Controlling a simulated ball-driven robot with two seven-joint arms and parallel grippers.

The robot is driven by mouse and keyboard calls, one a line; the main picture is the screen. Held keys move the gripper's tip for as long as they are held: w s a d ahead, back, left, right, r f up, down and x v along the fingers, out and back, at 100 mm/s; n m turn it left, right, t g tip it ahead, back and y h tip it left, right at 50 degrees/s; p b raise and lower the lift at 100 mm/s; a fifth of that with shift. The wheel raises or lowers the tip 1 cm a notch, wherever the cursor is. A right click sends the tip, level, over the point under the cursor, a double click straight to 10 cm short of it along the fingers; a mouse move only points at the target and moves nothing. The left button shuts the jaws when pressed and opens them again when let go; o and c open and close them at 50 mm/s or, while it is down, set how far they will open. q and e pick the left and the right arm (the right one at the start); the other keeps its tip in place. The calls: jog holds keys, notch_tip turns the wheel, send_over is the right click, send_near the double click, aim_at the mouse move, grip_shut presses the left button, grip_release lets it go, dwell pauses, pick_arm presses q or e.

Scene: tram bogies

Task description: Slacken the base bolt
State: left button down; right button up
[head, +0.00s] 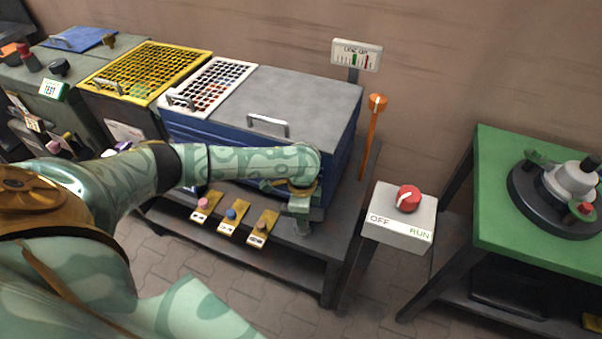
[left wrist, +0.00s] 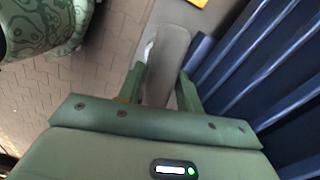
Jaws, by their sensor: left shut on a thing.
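My left gripper (head: 301,208) points down in front of the blue box at the middle of the head view. It is shut on a grey bar (head: 303,229), whose lower end shows below the fingers. In the left wrist view the bar (left wrist: 168,55) runs between the two green fingers of the left gripper (left wrist: 162,82). On the green table at the right stands a grey device (head: 570,180) on a dark round base (head: 532,207). I cannot make out which part is the base bolt. My right gripper is not in view.
The blue box (head: 240,153) with a grey lid stands close behind the gripper. Several yellow plates with coloured knobs (head: 231,215) lie on the dark bench. A switch box with a red knob (head: 400,220) and an orange lever (head: 374,125) stand between bench and green table (head: 490,200).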

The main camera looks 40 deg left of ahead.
pick_arm(q)
jog(key=shift+r+n+p, duration=0.15)
jog(key=shift+n+p, duration=0.65)
jog(key=shift+p, duration=0.1)
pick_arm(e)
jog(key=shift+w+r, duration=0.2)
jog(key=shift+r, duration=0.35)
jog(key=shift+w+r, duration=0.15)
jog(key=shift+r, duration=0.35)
pick_arm(q)
jog(key=shift+n+p, duration=1.1)
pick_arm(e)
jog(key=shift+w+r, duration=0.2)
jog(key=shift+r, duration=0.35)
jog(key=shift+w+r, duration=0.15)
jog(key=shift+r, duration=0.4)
pick_arm(q)
jog(key=shift+r+n+p, duration=0.1)
jog(key=shift+n+p, duration=2.3)
jog(key=shift+n, duration=0.9)
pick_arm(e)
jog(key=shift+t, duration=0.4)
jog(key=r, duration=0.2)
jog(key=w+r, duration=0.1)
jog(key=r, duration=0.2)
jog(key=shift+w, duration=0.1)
pick_arm(q)
jog(key=shift+f, duration=0.2)
